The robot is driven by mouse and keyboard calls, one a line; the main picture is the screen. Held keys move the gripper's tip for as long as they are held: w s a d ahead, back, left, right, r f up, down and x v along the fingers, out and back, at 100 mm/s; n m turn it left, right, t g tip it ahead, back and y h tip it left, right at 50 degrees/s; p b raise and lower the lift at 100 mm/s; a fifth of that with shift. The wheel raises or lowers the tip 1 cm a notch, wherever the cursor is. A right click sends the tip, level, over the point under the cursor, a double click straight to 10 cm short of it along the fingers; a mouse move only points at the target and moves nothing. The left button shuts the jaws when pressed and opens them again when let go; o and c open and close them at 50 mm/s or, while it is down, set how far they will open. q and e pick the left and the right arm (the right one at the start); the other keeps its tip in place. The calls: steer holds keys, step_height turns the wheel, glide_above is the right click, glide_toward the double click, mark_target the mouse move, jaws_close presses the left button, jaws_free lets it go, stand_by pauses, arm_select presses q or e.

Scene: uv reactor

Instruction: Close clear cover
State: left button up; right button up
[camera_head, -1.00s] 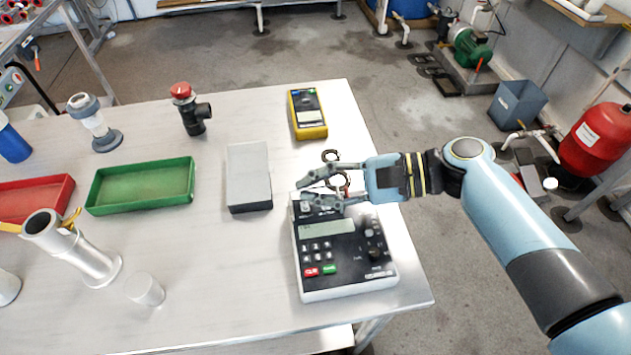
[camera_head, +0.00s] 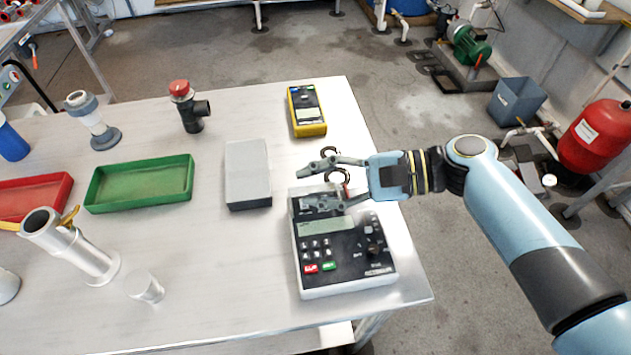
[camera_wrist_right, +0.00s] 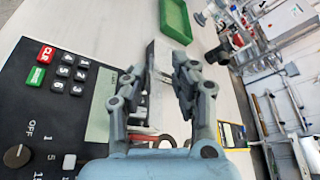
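The grey-and-black tabletop meter (camera_head: 345,262) lies near the table's right end, with a display, keys and a dial; its keypad side also shows in the wrist view (camera_wrist_right: 50,85). I cannot make out a clear cover on it; its far top end is partly hidden by my right gripper. My right gripper (camera_head: 303,187) is over that far end, pointing left, with its fingers apart and nothing between the tips. In the wrist view the two fingers (camera_wrist_right: 158,78) stand apart too. Whether the lower finger touches the meter I cannot tell. My left gripper is out of view.
A grey block (camera_head: 247,172) lies left of the fingers. A yellow meter (camera_head: 307,112) is behind. Dark ring-shaped handles (camera_head: 331,154) show by the gripper. A green tray (camera_head: 140,184), metal tube (camera_head: 75,250) and small clear cup (camera_head: 146,287) are further left.

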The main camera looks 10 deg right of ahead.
steer(key=v, duration=1.1)
steer(key=shift+s+d, duration=0.15)
steer(key=shift+d, duration=0.1)
